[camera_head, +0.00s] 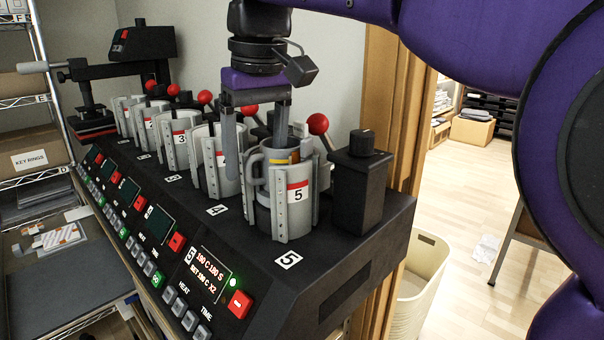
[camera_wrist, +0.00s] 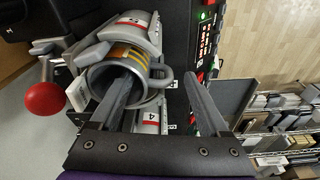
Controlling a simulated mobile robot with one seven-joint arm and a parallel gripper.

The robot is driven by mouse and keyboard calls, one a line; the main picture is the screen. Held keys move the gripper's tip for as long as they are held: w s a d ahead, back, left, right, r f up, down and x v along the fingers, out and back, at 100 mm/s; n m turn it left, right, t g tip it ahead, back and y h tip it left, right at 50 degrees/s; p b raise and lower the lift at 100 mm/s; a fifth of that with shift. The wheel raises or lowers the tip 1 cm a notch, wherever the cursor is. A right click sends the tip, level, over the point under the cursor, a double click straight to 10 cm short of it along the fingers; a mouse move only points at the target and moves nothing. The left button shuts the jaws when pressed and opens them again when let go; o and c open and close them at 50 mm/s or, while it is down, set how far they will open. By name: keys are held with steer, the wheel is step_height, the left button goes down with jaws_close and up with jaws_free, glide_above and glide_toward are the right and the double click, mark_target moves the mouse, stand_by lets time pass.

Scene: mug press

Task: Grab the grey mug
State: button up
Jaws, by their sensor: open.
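The grey mug (camera_head: 262,192) sits upright in the clamp of press station 5, with its handle toward the left. It also shows in the wrist view (camera_wrist: 98,78), with yellow marks near its rim and its handle (camera_wrist: 166,76) on the right. My gripper (camera_head: 256,160) is open above and around the handle side. In the wrist view my gripper (camera_wrist: 162,76) has one finger over or inside the mug's mouth and the other outside, beyond the handle. I cannot tell how deep the inner finger reaches. The clamp (camera_head: 299,212) hides much of the mug's body.
Station 4's clamp (camera_head: 213,172) stands close on the left, with more clamps behind. A red-knobbed lever (camera_head: 318,124) and a black block (camera_head: 358,185) stand at the right. The control panel (camera_head: 205,280) slopes in front. A bin (camera_head: 425,275) is on the floor.

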step_height(320, 180, down, 2)
steer(key=shift+w+a+f, duration=0.1)
jaws_close()
stand_by(0.5)
